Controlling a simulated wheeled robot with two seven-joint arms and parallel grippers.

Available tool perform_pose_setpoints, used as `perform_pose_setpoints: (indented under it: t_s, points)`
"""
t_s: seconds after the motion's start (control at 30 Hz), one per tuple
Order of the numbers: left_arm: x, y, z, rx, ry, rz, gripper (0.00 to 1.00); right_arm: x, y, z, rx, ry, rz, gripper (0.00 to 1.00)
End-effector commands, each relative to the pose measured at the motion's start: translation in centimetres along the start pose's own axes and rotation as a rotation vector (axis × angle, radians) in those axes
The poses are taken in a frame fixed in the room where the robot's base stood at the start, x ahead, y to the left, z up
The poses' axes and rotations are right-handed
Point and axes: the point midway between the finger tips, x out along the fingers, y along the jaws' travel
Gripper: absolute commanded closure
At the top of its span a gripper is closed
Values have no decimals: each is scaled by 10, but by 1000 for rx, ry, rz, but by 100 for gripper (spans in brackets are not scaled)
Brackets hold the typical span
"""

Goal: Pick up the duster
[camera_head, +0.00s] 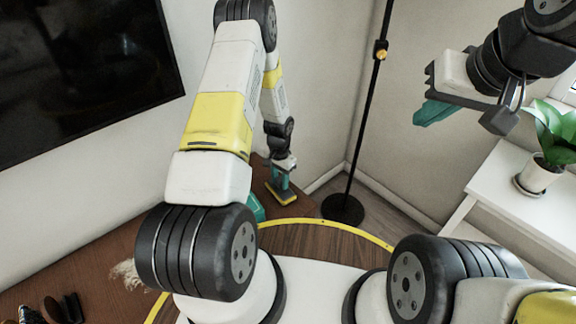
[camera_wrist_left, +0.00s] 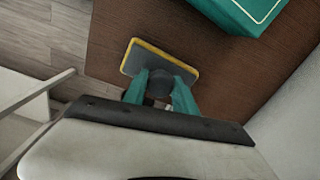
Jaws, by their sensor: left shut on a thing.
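The duster (camera_wrist_left: 180,62), a flat grey pad with a yellow rim and a round dark knob, is on the brown wooden surface in the left wrist view. In the head view the duster (camera_head: 281,194) sits below my left gripper (camera_head: 281,178). The teal fingers of my left gripper (camera_wrist_left: 160,92) are shut on its knob from both sides. The pad appears to rest on the surface, though a small gap cannot be ruled out. My right gripper (camera_head: 434,112) hangs in the air at upper right, away from the duster; its teal fingers overlap in this view.
A teal box (camera_wrist_left: 243,14) lies close to the duster. The brown wooden surface (camera_head: 92,278) holds a pale fluffy thing (camera_head: 125,273) and dark items at lower left. A black pole stand (camera_head: 343,208) is right of the duster. A potted plant (camera_head: 540,175) stands on a white table.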

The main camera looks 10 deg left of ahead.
Motion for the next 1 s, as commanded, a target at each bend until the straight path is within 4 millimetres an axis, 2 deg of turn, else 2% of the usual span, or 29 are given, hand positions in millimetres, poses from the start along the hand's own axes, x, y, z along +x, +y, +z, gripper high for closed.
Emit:
perform_pose_setpoints:
  t_s: [0.17, 0.27, 0.5, 0.7, 1.0]
  points:
    - [-3, 0, 0, 0, 1, 0, 100, 0, 0, 0, 0, 0, 0, 100]
    - [-14, -1, -2, -1, 4, -2, 100, 0, 0, 0, 0, 0, 0, 100]
    - [-62, -1, -1, -1, 4, -2, 100, 0, 0, 0, 0, 0, 0, 100]
    - [-92, 0, -1, 0, 2, -1, 100, 0, 0, 0, 0, 0, 0, 100]
    - [-100, 0, 0, 1, 0, 0, 100, 0, 0, 0, 0, 0, 0, 100]
